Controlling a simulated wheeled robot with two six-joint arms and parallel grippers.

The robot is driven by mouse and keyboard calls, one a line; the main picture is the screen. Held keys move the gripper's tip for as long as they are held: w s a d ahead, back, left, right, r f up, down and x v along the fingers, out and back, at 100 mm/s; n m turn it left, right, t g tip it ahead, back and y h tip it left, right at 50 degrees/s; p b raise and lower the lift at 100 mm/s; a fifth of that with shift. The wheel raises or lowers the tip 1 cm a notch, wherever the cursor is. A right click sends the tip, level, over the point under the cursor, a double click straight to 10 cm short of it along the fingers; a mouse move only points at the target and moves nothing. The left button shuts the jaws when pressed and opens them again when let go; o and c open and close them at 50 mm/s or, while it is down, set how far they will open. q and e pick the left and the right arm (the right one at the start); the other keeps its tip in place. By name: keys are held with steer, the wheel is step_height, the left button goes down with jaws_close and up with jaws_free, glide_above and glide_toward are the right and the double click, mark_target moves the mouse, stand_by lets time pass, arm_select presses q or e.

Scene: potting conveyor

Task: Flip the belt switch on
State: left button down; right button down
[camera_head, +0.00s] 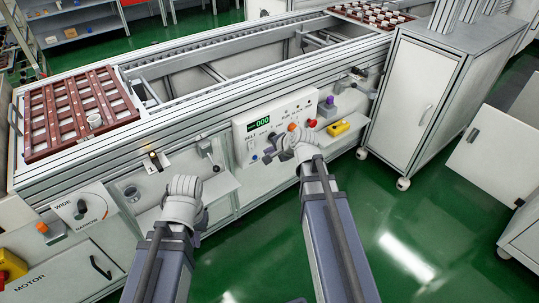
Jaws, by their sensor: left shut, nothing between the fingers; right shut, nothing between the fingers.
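The control panel (241,136) is a white box on the conveyor's front, with a green "000" display (260,123). The labels are too small to tell which control is the belt switch, and part of the panel's lower edge is hidden. My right gripper (283,147) is shut and empty, right in front of the panel's lower part; I cannot tell whether it touches a control. My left gripper (185,186) is shut and empty, left of the panel, before a small shelf.
A brown tray (33,150) with a white pot lies on the conveyor's left end. A WIDE/NARROW plate (83,207) and a lever (206,149) are on the left. A yellow block (339,128) sits right of the panel. A white cabinet (415,90) stands at the right.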

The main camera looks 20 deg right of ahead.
mark_target(252, 150)
steer(key=shift+w+a+f+b, duration=0.45)
steer(key=shift+w+f+b, duration=0.3)
steer(key=shift+w, duration=0.55)
steer(key=shift+w+a+f+b, duration=0.5)
steer(key=shift+w+f, duration=0.45)
steer(key=shift+w, duration=0.4)
steer(key=shift+w+a+f+b, duration=0.35)
steer(key=shift+w+f+b, duration=0.45)
steer(key=shift+w, duration=0.5)
